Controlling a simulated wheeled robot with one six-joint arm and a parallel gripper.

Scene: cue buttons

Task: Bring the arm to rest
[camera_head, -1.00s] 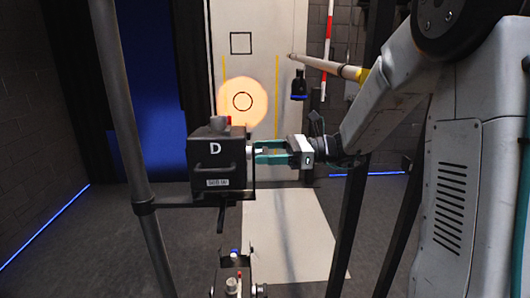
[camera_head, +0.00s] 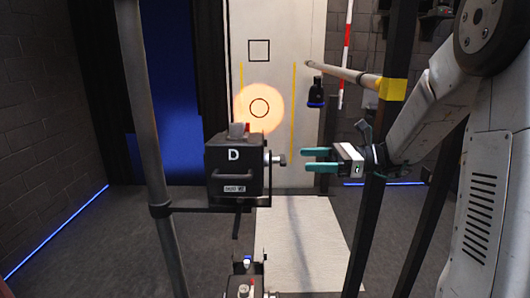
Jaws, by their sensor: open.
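My gripper (camera_head: 322,160) is open and empty, with its two teal fingers pointing left. It is to the right of a black box marked D (camera_head: 236,181), apart from it. A silver button or knob (camera_head: 275,159) sticks out of the box's right side, and a clear gap separates it from the fingertips. My arm comes in from the right edge of the view.
A second black box (camera_head: 246,281) with a blue-topped knob is low at the front. A grey pole (camera_head: 146,150) stands at left and dark posts (camera_head: 372,210) stand at right. A pale rod (camera_head: 345,72) slants above my gripper. An orange glowing disc (camera_head: 259,108) shows behind box D.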

